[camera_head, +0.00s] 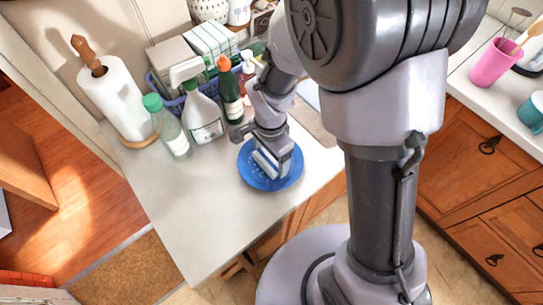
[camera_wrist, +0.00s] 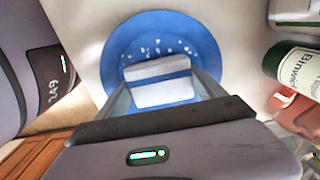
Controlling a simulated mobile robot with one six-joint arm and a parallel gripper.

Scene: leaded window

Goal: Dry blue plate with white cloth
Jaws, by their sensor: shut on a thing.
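The blue plate (camera_head: 257,181) lies on the white counter in the head view, with my gripper (camera_head: 270,162) directly over it. In the wrist view the plate (camera_wrist: 118,43) shows pale droplet-like spots on its far part. My gripper (camera_wrist: 161,90) is shut on a folded white cloth with a blue stripe (camera_wrist: 160,68). The cloth is over the middle of the plate and appears to rest on it, though exact contact is hard to see. The cloth and fingers hide the plate's centre and near part.
A paper towel roll (camera_head: 112,95), a clear bottle with a green cap (camera_head: 168,130), a white spray bottle (camera_head: 203,118) and a dark green bottle (camera_head: 230,95) stand behind and left of the plate. The counter (camera_head: 205,215) in front is clear. A pink cup (camera_head: 493,64) stands on the right counter.

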